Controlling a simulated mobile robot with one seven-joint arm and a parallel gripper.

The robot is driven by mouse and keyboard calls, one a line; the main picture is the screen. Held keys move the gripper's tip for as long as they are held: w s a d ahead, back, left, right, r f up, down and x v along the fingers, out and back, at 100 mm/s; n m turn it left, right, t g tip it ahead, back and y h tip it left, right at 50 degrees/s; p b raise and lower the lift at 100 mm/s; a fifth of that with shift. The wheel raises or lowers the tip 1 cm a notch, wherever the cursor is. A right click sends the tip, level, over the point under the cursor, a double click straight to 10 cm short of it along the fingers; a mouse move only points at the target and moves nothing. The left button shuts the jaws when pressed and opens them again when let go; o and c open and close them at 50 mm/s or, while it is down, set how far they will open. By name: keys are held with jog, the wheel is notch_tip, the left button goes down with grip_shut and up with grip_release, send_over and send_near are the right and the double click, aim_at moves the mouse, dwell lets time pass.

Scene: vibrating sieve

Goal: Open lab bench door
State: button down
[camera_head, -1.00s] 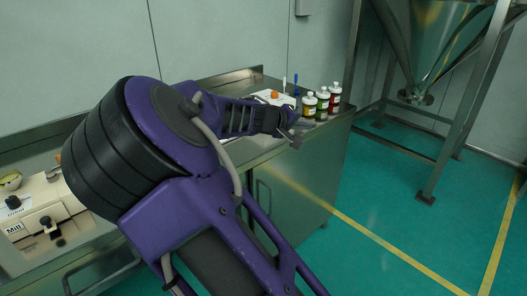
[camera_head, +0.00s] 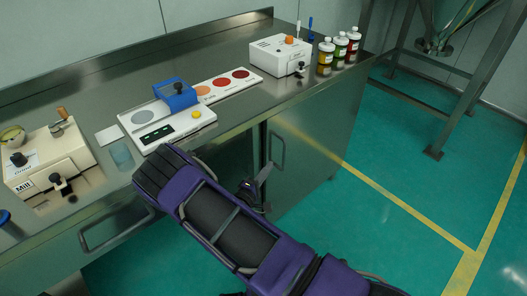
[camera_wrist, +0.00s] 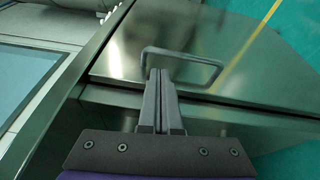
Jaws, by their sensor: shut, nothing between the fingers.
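The lab bench door (camera_head: 312,140) is a shiny metal panel on the bench front, right of a dark space under the top. Its bar handle (camera_head: 278,150) is near the panel's left edge. My gripper (camera_head: 266,172) is low in front of the handle in the head view. In the wrist view, my gripper's fingers (camera_wrist: 158,72) are pressed together with nothing between them. Their tips overlap the left part of the handle (camera_wrist: 205,64); I cannot tell whether they touch it. The door panel (camera_wrist: 185,30) shows behind the handle and looks closed.
The metal bench top (camera_head: 225,65) holds a mill (camera_head: 45,165), a white device with a blue part (camera_head: 165,120), a small white box device (camera_head: 280,55) and several bottles (camera_head: 340,48). A drawer handle (camera_head: 118,230) is at left. Green floor (camera_head: 400,170) is free on the right.

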jog(key=a, duration=0.2)
send_near(276, 152)
jog(key=shift+m, duration=0.4)
jog(key=w+d+r, duration=0.2)
jog(key=w+d+r+b, duration=0.1)
jog(key=w+d+r, duration=0.1)
jog(key=shift+d+r, duration=0.25)
jog(key=shift+d, duration=0.15)
jog(key=shift+s+d, duration=0.1)
jog(key=shift+s, duration=0.05)
